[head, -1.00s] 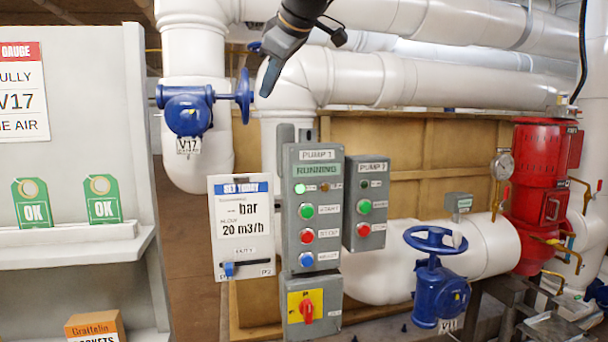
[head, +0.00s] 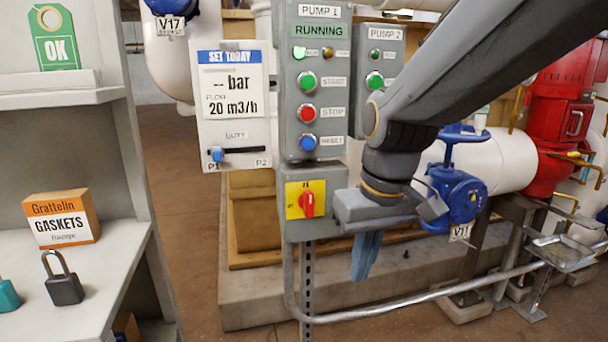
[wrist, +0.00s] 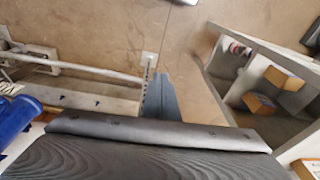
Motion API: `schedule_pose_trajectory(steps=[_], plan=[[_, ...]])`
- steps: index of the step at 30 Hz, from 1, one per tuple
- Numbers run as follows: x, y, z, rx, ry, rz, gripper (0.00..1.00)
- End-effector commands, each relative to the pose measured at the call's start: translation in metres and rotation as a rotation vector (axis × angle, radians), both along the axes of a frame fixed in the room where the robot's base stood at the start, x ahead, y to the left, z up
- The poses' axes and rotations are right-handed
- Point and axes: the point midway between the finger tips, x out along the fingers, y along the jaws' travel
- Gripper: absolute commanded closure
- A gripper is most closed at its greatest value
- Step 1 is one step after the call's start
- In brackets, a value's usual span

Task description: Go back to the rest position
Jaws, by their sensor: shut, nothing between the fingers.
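My gripper (head: 366,256) hangs below my arm in the head view, its blue-grey fingers pointing down. The fingers are together with nothing between them. They appear in front of the concrete plinth, just right of the PUMP 1 panel (head: 290,165) and its red rotary switch (head: 307,204). I cannot tell the exact depth between them. In the wrist view the fingers (wrist: 165,97) point away over the brown floor. My arm crosses the upper right of the head view and hides part of the PUMP 2 panel (head: 376,50) and the pipes.
The blue V11 valve (head: 460,195) is right of my gripper, beside a metal tray (head: 565,253). A bent conduit (head: 440,298) runs low across the front. A shelf at left holds a gaskets box (head: 62,220) and a dark padlock (head: 63,285). Brown floor is open between shelf and plinth.

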Motion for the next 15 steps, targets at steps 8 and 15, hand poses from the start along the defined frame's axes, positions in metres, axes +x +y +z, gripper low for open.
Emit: schedule_pose_trajectory(steps=[8, 15], plan=[[-0.049, -0.021, -0.068, -0.019, 0.100, -0.121, 1.00], [-0.079, -0.036, -0.096, -0.033, 0.155, -0.197, 1.00]])
